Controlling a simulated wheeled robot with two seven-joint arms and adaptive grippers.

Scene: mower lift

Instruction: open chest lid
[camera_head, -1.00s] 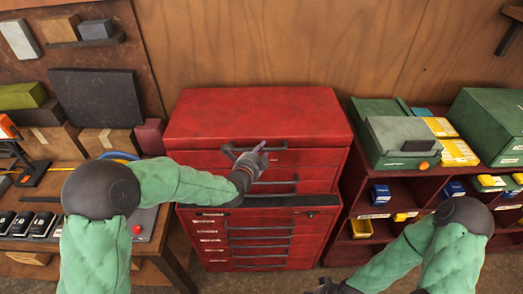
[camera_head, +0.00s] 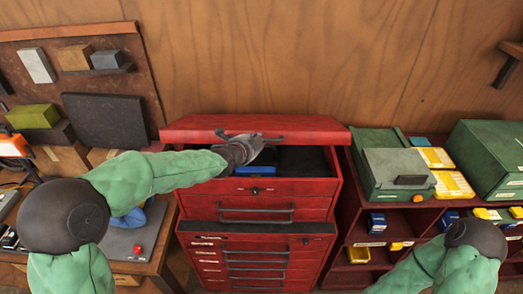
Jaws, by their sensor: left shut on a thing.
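The red tool chest (camera_head: 262,200) stands in the middle against the wooden wall. Its red lid (camera_head: 300,125) is tilted up at the front, and the dark inside shows below it with a blue item (camera_head: 255,170). A dark handle (camera_head: 228,134) runs along the lid's front edge. My left gripper (camera_head: 262,141) is shut on the lid handle, partly covering it. My right arm comes in at the lower right, and its gripper is outside the picture.
A red shelf with small bins (camera_head: 358,255) and green cases (camera_head: 398,173) stands close on the right. A workbench with a red button (camera_head: 138,250) is on the left. Bare wall (camera_head: 280,60) rises behind the lid.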

